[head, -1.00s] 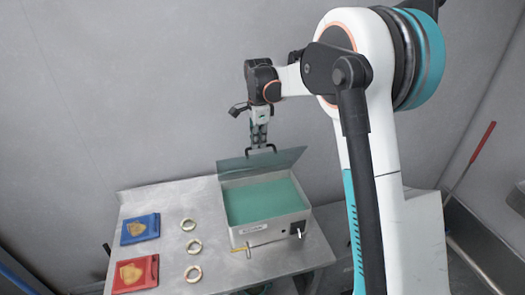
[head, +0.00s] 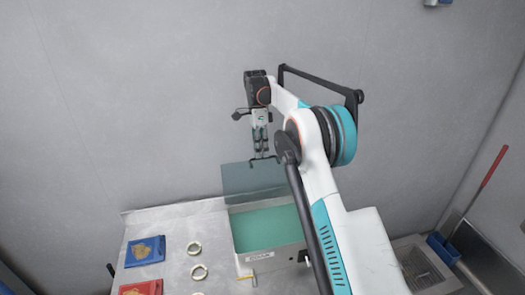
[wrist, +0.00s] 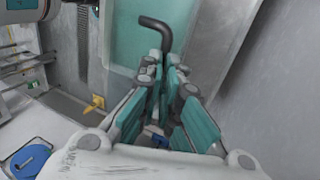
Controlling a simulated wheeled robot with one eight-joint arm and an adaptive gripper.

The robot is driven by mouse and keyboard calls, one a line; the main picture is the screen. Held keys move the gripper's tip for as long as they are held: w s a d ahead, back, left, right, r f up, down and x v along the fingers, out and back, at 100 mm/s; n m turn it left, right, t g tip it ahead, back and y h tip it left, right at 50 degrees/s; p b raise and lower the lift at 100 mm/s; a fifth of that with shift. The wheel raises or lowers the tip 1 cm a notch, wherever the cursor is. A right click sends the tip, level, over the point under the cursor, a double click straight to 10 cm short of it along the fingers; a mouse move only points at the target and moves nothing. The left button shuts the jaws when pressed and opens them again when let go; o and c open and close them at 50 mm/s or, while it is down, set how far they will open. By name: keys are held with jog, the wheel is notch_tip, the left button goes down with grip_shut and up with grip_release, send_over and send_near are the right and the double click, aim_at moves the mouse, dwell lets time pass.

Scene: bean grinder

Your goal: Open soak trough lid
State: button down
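The soak trough (head: 270,262) is a white box with a green interior, standing on the metal table. Its lid (head: 250,185) is a grey-teal see-through panel standing steeply raised at the trough's back edge. A black bar handle (head: 264,160) sits at the lid's top edge. My gripper (head: 261,152) is above the lid with its fingers pointing down at the handle. In the wrist view the fingertips (wrist: 165,72) are close together around the black handle (wrist: 157,27), whose hooked end sticks out beyond them. The fingers partly hide the handle there.
A blue packet (head: 145,251) and a red packet (head: 141,288) lie on the table (head: 175,218) at the left. A grey wall rises behind. A sink (head: 420,265) is at the right.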

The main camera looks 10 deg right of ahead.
jog(key=shift+w+f, duration=0.25)
jog(key=shift+f, duration=0.25)
jog(key=shift+w+f, duration=0.2)
jog(key=shift+f, duration=0.25)
jog(key=c, duration=1.9)
grip_release()
jog(key=shift+o, duration=1.1)
jog(key=shift+w+f, duration=0.1)
jog(key=shift+w, duration=0.45)
